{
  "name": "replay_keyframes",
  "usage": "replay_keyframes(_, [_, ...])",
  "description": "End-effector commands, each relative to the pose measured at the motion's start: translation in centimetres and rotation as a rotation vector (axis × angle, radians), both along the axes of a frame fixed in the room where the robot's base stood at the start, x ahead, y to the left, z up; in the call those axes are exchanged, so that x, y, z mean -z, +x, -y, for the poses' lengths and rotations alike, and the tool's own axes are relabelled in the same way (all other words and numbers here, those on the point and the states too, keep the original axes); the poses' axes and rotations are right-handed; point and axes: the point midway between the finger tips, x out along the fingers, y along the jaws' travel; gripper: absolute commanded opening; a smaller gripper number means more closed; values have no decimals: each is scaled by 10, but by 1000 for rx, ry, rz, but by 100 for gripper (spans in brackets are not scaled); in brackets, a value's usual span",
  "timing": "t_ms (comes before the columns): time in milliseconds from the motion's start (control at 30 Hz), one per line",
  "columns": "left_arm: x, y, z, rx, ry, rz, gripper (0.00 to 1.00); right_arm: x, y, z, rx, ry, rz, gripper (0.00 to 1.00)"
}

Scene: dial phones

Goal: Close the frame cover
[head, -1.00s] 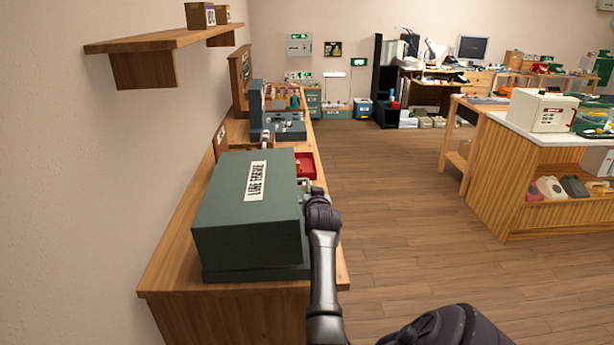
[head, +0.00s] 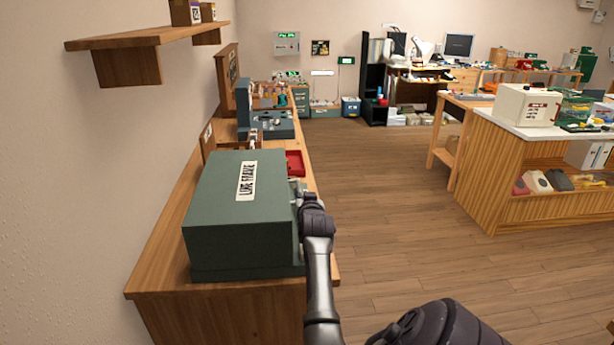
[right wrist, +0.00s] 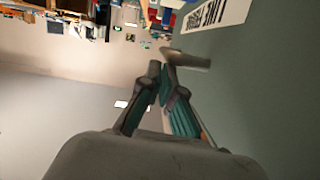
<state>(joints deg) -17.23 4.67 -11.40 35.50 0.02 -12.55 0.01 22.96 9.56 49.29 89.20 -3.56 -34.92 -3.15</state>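The line frame is a dark green box on the wooden bench. Its cover (head: 235,205), with a white "LINE FRAME" label, lies level over a narrow lower base (head: 245,272) and looks down on it. The cover's green side also fills the right of the right wrist view (right wrist: 270,100). My right gripper (head: 303,192) is at the box's right side. In the right wrist view its fingertips (right wrist: 161,69) are close together, beside a short grey bar (right wrist: 187,59) near the cover. I cannot tell whether they touch or hold the bar. My left gripper is out of view.
A red tray (head: 295,163) and a grey-green device (head: 270,125) stand behind the box on the bench (head: 150,275). A wooden shelf (head: 140,38) hangs on the left wall. Open floor (head: 390,220) lies to the right, before a wooden counter (head: 490,195).

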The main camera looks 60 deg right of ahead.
Motion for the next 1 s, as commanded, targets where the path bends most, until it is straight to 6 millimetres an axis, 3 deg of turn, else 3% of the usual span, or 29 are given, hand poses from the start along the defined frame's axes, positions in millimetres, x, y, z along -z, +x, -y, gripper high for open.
replay_keyframes(33, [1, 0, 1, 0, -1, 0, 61, 10, -6, -9, -4, 16, -17, 0])
replay_keyframes(500, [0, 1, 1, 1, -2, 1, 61, -22, -62, -72, -1, 1, 0, 0])
replay_keyframes(1000, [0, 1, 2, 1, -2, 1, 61, -27, -70, -80, -1, -3, 3, 0])
